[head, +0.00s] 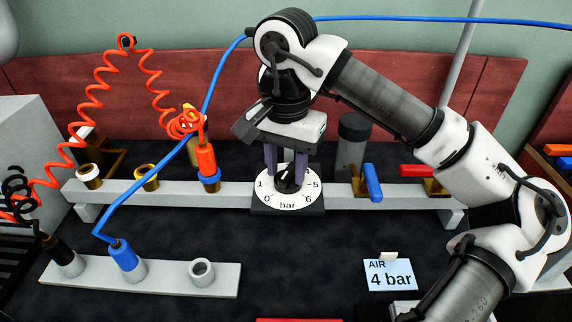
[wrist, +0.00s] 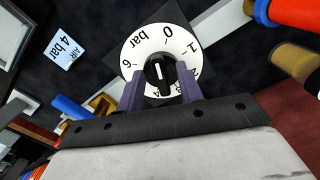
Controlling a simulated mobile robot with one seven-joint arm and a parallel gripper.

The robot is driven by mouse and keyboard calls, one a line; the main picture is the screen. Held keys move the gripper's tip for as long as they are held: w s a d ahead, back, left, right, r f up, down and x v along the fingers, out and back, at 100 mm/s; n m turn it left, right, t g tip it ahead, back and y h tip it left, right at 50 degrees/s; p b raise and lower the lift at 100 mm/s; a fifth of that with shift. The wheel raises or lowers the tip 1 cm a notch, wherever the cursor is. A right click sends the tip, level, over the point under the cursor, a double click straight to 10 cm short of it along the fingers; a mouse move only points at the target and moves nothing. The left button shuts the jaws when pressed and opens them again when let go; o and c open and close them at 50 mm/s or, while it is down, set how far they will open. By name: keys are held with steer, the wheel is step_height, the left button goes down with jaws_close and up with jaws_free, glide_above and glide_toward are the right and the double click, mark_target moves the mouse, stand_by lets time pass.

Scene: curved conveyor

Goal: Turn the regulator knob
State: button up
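The regulator's black knob (head: 287,181) sits in the middle of a white round dial (head: 270,203) marked in bar, at the centre of the grey rail. In the wrist view the knob (wrist: 159,77) has a short white line on it. My gripper (head: 286,168) points down over the dial, its two purple fingers on either side of the knob. In the wrist view my gripper (wrist: 161,84) shows narrow gaps between fingers and knob, so it looks open around it. The fingers hide some dial numbers. A card (head: 389,275) reads AIR 4 bar.
A blue-handled valve (head: 372,183) and a red-handled valve (head: 418,170) are right of the dial. A red plug (head: 206,161) with a coiled hose stands left of it. A front holder (head: 165,279) carries a blue plug (head: 124,257) and a black plug (head: 62,255).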

mark_target(286, 174)
step_height(286, 174, up, 14)
steer(key=p, duration=0.2)
steer(key=shift+f, duration=0.25)
steer(key=shift+s+f, duration=0.1)
